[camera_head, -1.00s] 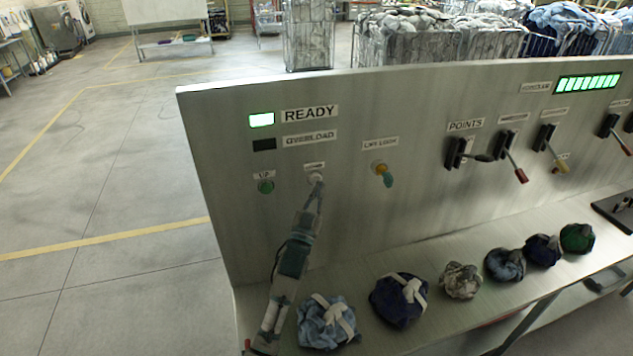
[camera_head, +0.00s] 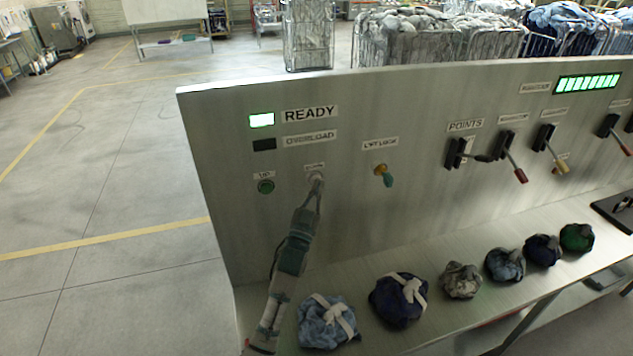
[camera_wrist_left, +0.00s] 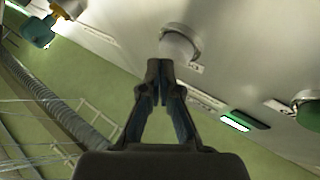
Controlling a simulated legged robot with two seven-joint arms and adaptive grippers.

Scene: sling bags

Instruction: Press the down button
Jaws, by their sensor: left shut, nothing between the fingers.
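The down button (camera_head: 315,176) is a pale round button on the grey panel (camera_head: 222,150), under a small label and right of the green up button (camera_head: 265,186). My left gripper (camera_head: 317,182) is shut and empty, with its tips at the down button and partly covering it. In the left wrist view the white button (camera_wrist_left: 178,46) sits just beyond the shut fingertips (camera_wrist_left: 160,68). Whether the tips touch it, and how far it is pushed in, I cannot tell. My right gripper does not show.
A lit READY lamp (camera_head: 261,120) and a dark OVERLOAD lamp (camera_head: 264,144) are above. A yellow and teal key switch (camera_head: 383,174) is to the right, with several levers beyond. Several cloth bundles, including a light blue one (camera_head: 327,322), lie on the ledge below.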

